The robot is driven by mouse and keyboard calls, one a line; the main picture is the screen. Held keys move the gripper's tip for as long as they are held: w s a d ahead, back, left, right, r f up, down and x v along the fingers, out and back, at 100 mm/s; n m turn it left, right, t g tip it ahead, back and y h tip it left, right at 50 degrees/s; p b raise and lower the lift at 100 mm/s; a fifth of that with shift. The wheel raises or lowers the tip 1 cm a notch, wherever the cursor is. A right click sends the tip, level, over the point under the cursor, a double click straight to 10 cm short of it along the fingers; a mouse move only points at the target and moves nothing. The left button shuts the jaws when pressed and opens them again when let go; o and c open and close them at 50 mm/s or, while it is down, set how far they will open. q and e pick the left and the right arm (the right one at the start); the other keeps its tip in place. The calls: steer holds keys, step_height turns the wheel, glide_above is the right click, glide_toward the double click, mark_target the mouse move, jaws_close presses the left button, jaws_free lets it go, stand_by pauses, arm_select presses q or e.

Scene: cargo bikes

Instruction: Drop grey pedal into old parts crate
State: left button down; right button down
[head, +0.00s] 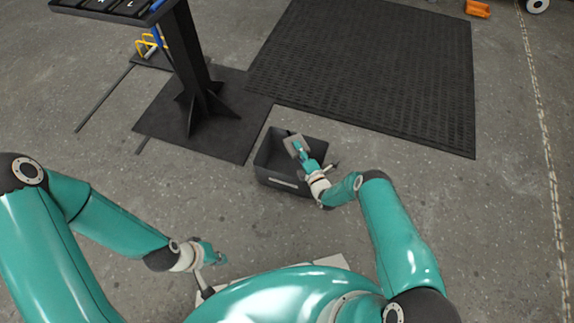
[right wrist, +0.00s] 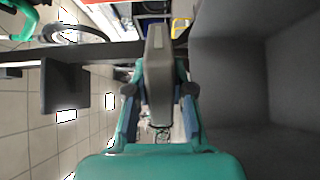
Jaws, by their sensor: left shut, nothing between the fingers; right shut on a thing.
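The grey pedal (right wrist: 158,80) is held between the fingers of my right gripper (right wrist: 160,105). In the head view the pedal (head: 296,145) shows as a flat grey piece at the tip of my right gripper (head: 304,154), over the dark old parts crate (head: 282,181). The crate's dark wall (right wrist: 228,85) fills the right of the right wrist view. The crate stands on the floor with a light label on its front; much of its inside is hidden by the gripper. My left gripper (head: 213,257) is shut and empty, low at the left, away from the crate.
A black stand (head: 195,75) with a tray top (head: 115,8) rises behind the crate to the left. A large black mat (head: 370,70) lies behind it. An orange object (head: 478,8) lies far right. The floor right of the crate is clear.

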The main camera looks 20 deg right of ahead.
steer(key=c, duration=0.9)
jaws_free()
steer(key=s, duration=0.4)
steer(key=s+d, duration=0.1)
steer(key=s, duration=0.3)
steer(key=s+d, duration=0.1)
steer(key=s, duration=0.2)
steer(key=shift+s+d, duration=0.15)
steer(key=shift+s, duration=0.25)
